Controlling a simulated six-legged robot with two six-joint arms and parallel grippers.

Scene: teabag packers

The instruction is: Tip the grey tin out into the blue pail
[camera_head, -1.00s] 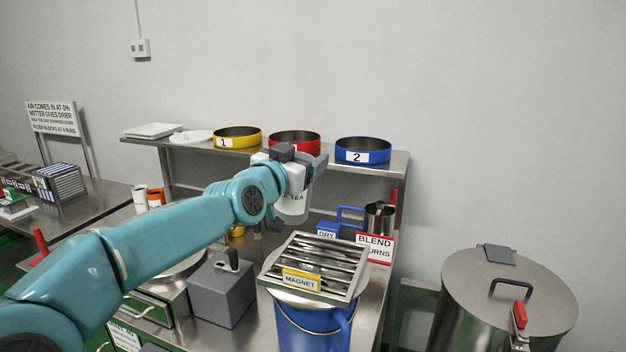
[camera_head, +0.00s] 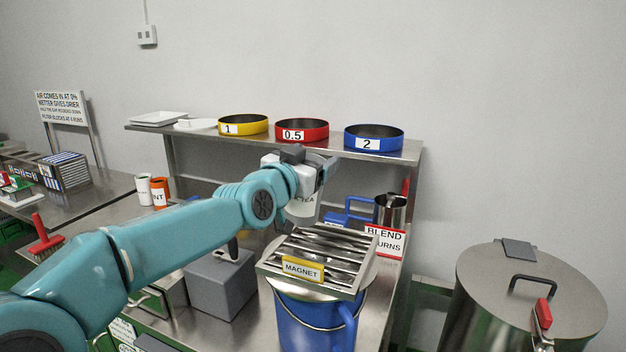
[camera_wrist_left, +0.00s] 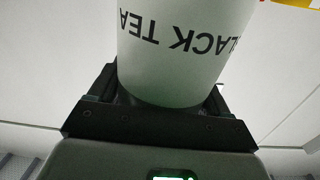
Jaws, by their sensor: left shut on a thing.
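A pale grey tin (camera_head: 303,209) lettered BLACK TEA is held by my left gripper (camera_head: 312,178). The gripper is shut on it. In the left wrist view the tin (camera_wrist_left: 178,62) sits between the dark jaws (camera_wrist_left: 160,112); its lettering appears upside down there. In the head view the tin looks about upright, and its lower end shows just above the back edge of the magnet grate (camera_head: 303,268). The blue pail (camera_head: 300,330) stands under the grate, which covers its mouth. The tin's contents are hidden. My right gripper is not in view.
A shelf behind holds yellow (camera_head: 243,125), red (camera_head: 303,131) and blue (camera_head: 374,139) rings. A grey block (camera_head: 221,286) stands left of the pail. A large lidded drum (camera_head: 530,290) is farther right.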

